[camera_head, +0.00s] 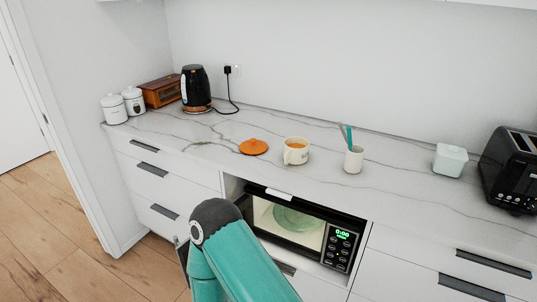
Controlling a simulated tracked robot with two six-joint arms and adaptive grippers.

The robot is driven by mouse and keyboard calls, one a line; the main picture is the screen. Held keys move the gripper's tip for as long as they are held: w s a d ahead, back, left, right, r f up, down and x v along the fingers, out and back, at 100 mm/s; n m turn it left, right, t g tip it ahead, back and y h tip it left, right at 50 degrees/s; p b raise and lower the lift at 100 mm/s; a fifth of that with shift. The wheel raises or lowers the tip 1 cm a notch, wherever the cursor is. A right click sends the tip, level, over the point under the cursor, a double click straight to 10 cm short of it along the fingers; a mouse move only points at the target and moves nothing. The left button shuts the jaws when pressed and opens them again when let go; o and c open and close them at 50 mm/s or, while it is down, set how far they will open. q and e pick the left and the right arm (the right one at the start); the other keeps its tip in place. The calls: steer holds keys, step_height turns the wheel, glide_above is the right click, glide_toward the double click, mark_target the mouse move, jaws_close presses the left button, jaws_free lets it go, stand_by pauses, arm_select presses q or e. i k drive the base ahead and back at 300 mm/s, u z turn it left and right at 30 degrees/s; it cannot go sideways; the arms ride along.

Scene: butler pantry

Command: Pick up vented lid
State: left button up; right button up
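The orange vented lid (254,147) lies on the marble counter, left of a cream mug (296,155) with orange contents, and apart from it. It is a low round disc with a small knob on top; any vent is too small to make out. A teal arm of mine rises from the bottom centre, in front of the cabinets and short of the lid. Neither gripper can be made out in this view. No gripper touches the lid.
A built-in microwave (341,247) sits below the counter. A white cup (353,163) holds teal utensils. At left stand a black kettle (194,86), a wooden box (160,92) and white canisters (114,109). At right are a pale lidded container (450,161) and black toaster (510,170).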

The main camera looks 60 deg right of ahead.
mark_target(253, 146)
steer(key=k, duration=0.95)
steer(key=z, duration=0.8)
steer(key=i, duration=0.9)
steer(key=z, duration=0.1)
